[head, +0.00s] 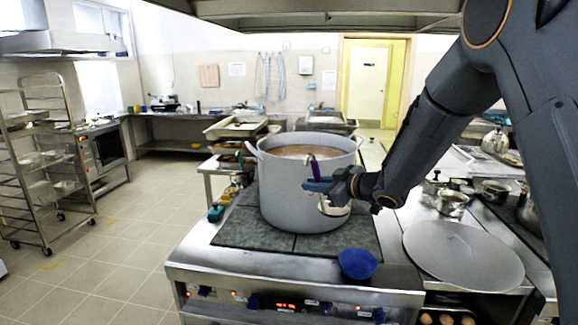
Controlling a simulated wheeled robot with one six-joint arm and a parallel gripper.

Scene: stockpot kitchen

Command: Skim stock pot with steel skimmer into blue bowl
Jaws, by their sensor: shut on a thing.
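The large grey stock pot (285,190) stands on the dark stove top, with brownish liquid (305,151) showing inside its rim. My gripper (318,185) is in front of the pot's right side, below the rim. It is shut on the skimmer's purple handle (315,169), which stands roughly upright. A pale rounded piece below the gripper (334,208) looks like the skimmer's head, partly hidden by the gripper. The blue bowl (357,264) sits near the stove's front edge, below and right of the gripper. Its inside looks empty.
A large round lid (462,255) lies on the steel counter at right, with small pots (452,204) behind it. A rack trolley (45,160) stands far left. The floor (130,240) at left is clear.

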